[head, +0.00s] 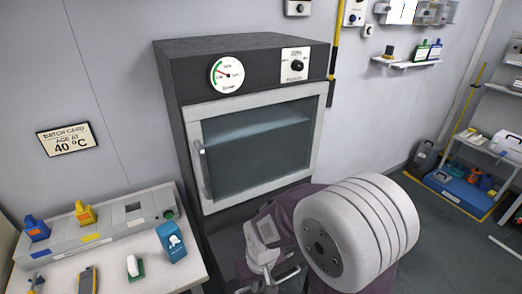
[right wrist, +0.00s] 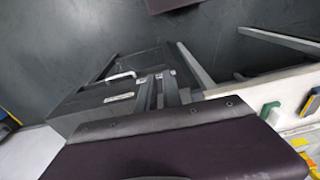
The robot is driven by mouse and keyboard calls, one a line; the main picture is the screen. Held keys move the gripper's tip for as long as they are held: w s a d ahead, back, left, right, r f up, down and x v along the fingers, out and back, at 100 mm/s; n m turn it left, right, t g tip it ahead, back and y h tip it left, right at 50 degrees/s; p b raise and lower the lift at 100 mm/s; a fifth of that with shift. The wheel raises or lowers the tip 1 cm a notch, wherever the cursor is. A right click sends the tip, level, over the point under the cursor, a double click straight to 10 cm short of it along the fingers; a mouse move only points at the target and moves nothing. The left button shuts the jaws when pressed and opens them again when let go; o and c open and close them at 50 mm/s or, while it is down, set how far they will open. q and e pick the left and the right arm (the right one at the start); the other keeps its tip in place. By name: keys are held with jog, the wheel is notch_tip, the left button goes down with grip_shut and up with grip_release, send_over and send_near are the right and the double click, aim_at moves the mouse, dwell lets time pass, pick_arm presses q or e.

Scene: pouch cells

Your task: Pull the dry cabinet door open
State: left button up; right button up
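The dry cabinet (head: 178,110) is a dark grey box against the wall in the head view. Its door (head: 262,192) has a pale frame around a dark glass pane and looks closed. A pale vertical bar handle (head: 203,170) is on the door's left side. My right gripper (head: 262,262) is low in front of the cabinet, below and to the right of the handle, apart from it. It is small and partly merged with my own arm parts, so its fingers are unclear. My left gripper is not in view.
A dial (head: 227,75) and a knob panel (head: 295,65) sit above the door. A shelf unit (head: 500,152) stands at the far right.

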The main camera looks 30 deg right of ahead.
jog(key=o, duration=0.4)
jog(key=shift+m+t, duration=0.4)
jog(key=shift+t, duration=0.3)
jog(key=w+r+p, duration=0.3)
jog(key=r+p, duration=0.1)
jog(key=r, duration=0.1)
jog(key=w+a+r+p, duration=0.1)
jog(key=w+r+p, duration=0.2)
jog(key=r+p, duration=0.1)
jog(key=w+r+p, duration=0.4)
jog(key=r, duration=0.3)
jog(key=shift+a, duration=0.25)
notch_tip(320, 180, up, 14)
jog(key=f+m+t+h+p, duration=0.1)
jog(key=t+p, duration=0.1)
jog(key=p, duration=0.6)
send_over(205, 171)
jog(key=s, duration=0.3)
jog(key=p+x, duration=0.1)
jog(key=x, duration=0.3)
jog(key=p+x, duration=0.1)
jog(key=x, duration=0.3)
jog(key=shift+w+a+f, duration=0.15)
jog(key=shift+w+f, duration=0.15)
jog(key=shift+w, duration=0.1)
jog(key=shift+s, duration=0.1)
grip_shut()
